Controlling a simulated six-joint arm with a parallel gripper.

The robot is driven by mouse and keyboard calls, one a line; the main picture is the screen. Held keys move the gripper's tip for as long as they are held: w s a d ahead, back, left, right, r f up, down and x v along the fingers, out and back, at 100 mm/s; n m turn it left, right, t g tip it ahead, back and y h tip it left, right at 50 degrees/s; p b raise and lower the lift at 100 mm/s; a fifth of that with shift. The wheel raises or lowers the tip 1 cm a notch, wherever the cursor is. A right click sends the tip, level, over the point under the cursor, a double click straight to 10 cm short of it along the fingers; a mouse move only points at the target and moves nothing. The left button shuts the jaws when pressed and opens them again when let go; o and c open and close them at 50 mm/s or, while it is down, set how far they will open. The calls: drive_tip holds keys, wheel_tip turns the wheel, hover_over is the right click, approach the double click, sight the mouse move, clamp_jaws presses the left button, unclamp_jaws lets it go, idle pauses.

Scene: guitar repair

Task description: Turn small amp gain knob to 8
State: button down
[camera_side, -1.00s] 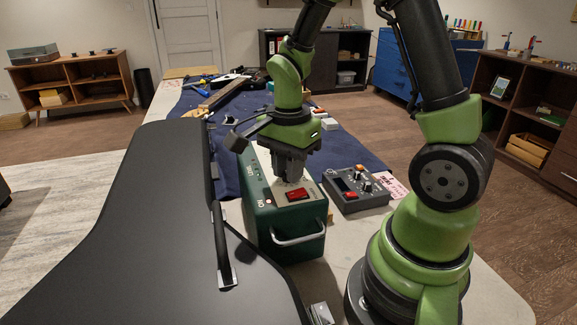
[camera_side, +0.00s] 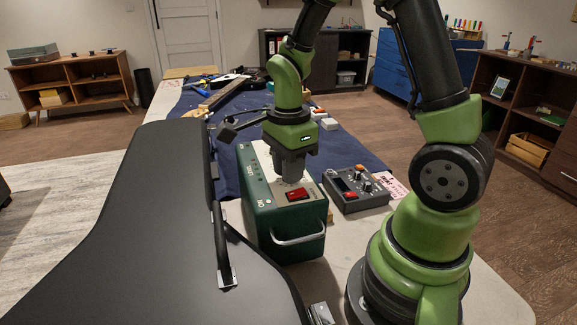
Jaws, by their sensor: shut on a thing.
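The small amp (camera_side: 262,222) is a dark green box with a pale top panel, a red switch (camera_side: 298,194) and a metal handle (camera_side: 298,236) on its near side. My gripper (camera_side: 291,179) points straight down onto the top panel, just behind the red switch. It is shut on the gain knob, which the fingers hide. The knob's pointer and scale cannot be read in this view.
A black guitar case (camera_side: 130,220) stands close to the left of the amp. A dark box with knobs and a red button (camera_side: 356,189) sits to the right on the blue mat (camera_side: 352,151). Tools (camera_side: 222,95) lie behind.

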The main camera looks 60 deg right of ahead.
drive_tip(key=c, duration=1)
unclamp_jaws()
drive_tip(key=shift+c, duration=0.2)
wheel_tip(320, 180, up, 10)
drive_tip(key=s+a+r+n+t+y, duration=0.1)
drive_tip(key=s+a+r+n+t, duration=0.2)
drive_tip(key=n, duration=0.7)
drive_tip(key=s+a+r+n+t+y, duration=0.1)
drive_tip(key=s+a+r+n+t, duration=0.2)
drive_tip(key=n, duration=0.7)
drive_tip(key=s+a+t, duration=0.1)
drive_tip(key=s+a, duration=0.1)
drive_tip(key=s, duration=0.1)
drive_tip(key=shift+a, duration=0.15)
